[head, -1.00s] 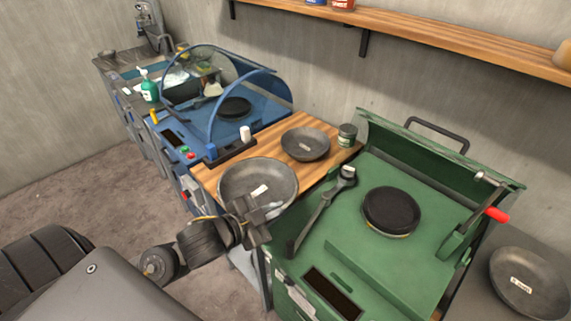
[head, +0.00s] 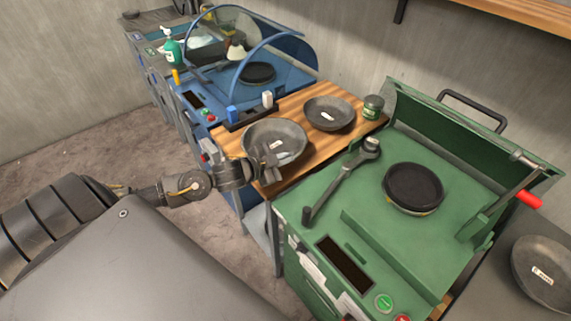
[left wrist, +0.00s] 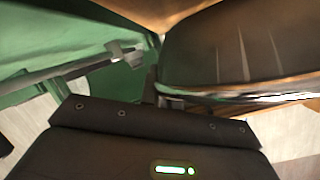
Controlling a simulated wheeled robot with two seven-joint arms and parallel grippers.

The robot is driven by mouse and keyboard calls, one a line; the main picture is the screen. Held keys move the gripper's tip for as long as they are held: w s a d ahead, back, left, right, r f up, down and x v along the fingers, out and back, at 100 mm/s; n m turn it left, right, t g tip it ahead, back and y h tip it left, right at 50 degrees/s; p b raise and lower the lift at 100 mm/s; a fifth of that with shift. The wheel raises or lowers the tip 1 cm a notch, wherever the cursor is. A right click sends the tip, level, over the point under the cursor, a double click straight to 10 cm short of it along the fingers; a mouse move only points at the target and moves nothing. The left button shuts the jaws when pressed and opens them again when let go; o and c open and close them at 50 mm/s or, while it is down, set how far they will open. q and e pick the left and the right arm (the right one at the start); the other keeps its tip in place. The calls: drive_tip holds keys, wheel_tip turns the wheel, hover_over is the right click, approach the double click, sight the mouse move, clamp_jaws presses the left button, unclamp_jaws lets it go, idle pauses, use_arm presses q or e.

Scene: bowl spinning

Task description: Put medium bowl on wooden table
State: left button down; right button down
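The grey bowl (head: 268,137) at my left gripper (head: 269,162), taken as the medium bowl, is over the left part of the wooden table (head: 322,148). I cannot tell whether its base touches the wood. In the left wrist view, its dark curved side (left wrist: 232,45) and pale rim fill the upper right, against the gripper. The gripper appears shut on the near rim; the fingertips are partly hidden. A smaller grey bowl (head: 329,112) sits farther back on the table. My right gripper is not in view.
A green machine (head: 365,205) with a wrench (head: 345,172) and dark round plate (head: 413,187) stands right of the table. A blue machine (head: 290,82) is behind left. A small green can (head: 373,106) stands behind the table. Another labelled bowl (head: 543,270) is far right.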

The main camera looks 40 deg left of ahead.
use_arm(q)
drive_tip(key=shift+w+a+f, duration=0.15)
drive_tip(key=shift+f, duration=0.05)
wheel_tip(320, 180, down, 2)
drive_tip(key=shift+f+p, duration=0.15)
drive_tip(key=shift+p, duration=0.4)
drive_tip(key=shift+f, duration=0.45)
drive_tip(key=c, duration=1.6)
unclamp_jaws()
drive_tip(key=shift+f, duration=0.1)
